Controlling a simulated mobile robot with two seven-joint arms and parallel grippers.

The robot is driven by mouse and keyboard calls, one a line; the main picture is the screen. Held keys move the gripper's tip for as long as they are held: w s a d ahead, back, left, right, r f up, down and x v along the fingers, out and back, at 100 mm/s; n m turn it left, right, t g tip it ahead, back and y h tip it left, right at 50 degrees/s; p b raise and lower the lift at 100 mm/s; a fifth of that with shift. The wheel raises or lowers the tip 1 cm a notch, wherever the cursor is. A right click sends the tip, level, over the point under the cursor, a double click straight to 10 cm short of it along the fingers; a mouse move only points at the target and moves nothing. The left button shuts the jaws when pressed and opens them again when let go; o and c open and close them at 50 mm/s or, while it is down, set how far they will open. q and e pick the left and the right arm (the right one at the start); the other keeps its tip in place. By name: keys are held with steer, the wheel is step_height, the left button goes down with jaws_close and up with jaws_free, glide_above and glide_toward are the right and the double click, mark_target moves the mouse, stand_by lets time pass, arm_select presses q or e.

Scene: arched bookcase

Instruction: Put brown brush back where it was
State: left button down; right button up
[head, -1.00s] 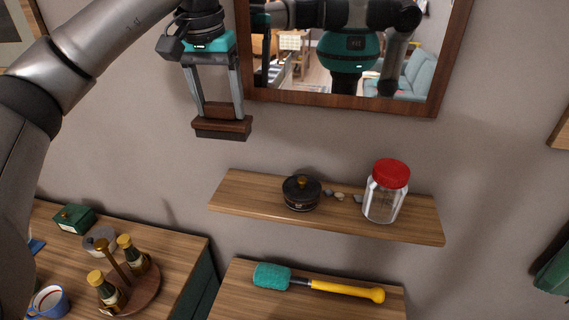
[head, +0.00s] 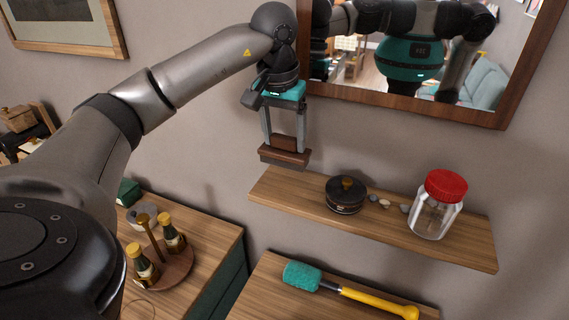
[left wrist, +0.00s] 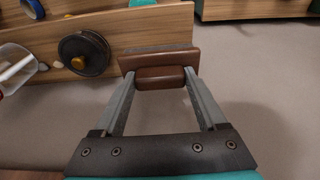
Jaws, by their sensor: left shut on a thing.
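The brown brush (head: 284,155) has a dark wooden body with a grey underside. My left gripper (head: 285,142) is shut on it from above, its fingers on both sides of the brush's upper grip. The brush appears just over the left end of the wooden wall shelf (head: 465,246); whether it touches the shelf is unclear. In the left wrist view the brush (left wrist: 158,58) sits between the fingertips, beside the shelf (left wrist: 160,22). My right gripper is not in view.
On the shelf stand a dark round pot (head: 345,197), small stones (head: 384,203) and a red-lidded jar (head: 437,210). A framed mirror (head: 440,105) hangs above. Below lies a teal and yellow mallet (head: 350,290). A bottle rack (head: 172,268) stands lower left. The shelf's left end looks clear.

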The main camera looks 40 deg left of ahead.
mark_target(285, 163)
arm_select(q)
steer(key=shift+f, duration=3.15)
steer(key=shift+f, duration=0.2)
jaws_free()
steer(key=shift+r, duration=0.1)
steer(key=r, duration=0.4)
steer(key=s+r, duration=0.1)
steer(key=r, duration=0.3)
steer(key=s+r, duration=0.1)
steer(key=r, duration=0.3)
steer(key=shift+d, duration=0.4)
